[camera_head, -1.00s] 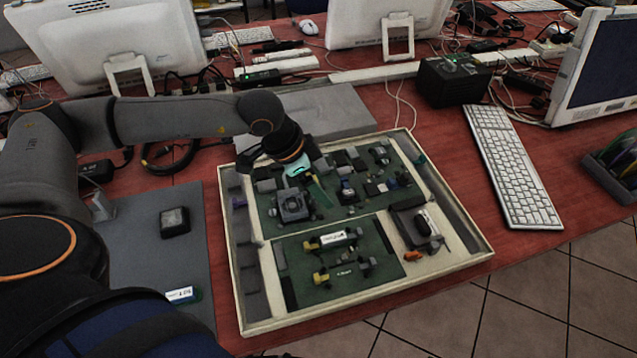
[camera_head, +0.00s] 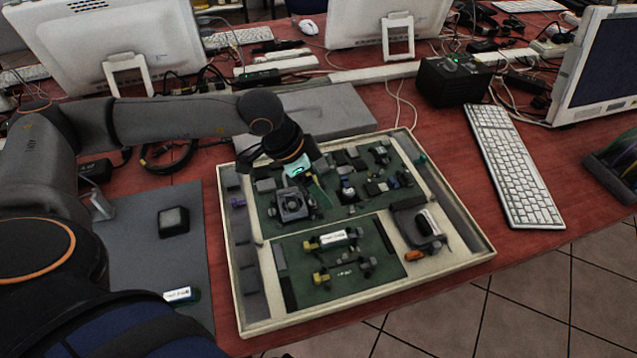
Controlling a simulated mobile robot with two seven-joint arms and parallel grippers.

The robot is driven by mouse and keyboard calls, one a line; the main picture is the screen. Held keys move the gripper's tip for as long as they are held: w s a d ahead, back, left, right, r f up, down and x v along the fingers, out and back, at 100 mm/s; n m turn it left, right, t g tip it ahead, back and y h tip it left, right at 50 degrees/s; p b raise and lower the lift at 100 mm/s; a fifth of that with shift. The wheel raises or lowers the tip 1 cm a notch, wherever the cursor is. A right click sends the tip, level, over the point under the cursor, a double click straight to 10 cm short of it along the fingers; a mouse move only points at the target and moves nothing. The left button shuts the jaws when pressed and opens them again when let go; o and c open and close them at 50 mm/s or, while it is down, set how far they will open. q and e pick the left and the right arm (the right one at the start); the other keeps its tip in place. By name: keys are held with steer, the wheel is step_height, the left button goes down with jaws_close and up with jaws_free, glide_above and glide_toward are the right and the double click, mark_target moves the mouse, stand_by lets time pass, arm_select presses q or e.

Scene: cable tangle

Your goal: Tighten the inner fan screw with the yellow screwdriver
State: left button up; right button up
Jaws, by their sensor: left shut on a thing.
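The square grey fan (camera_head: 292,206) sits on the green board in the tray's upper left part. My left gripper (camera_head: 300,180) hangs just above and behind the fan, pointing down. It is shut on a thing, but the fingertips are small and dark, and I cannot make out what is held. No yellow screwdriver can be told for sure. A small orange piece (camera_head: 414,256) lies at the tray's lower right. The fan's inner screw is too small to see. My right gripper is not in view.
The pale-rimmed tray (camera_head: 490,253) holds a lower green board with yellow-ended parts (camera_head: 320,277) and a dark tool-like piece (camera_head: 430,222) at right. A grey mat (camera_head: 150,240) with a black block (camera_head: 173,221) is at left. A keyboard (camera_head: 515,170) stands right; monitors and cables are behind.

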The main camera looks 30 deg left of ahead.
arm_select(q)
steer(key=shift+f, duration=0.2)
steer(key=shift+f+b, duration=0.1)
steer(key=shift+b, duration=0.3)
stand_by(0.5)
steer(key=shift+r+p, duration=0.5)
steer(key=shift+r, duration=0.3)
step_height(320, 180, up, 5)
steer(key=p, duration=0.2)
steer(key=shift+r+p, duration=0.2)
steer(key=shift+p, duration=0.2)
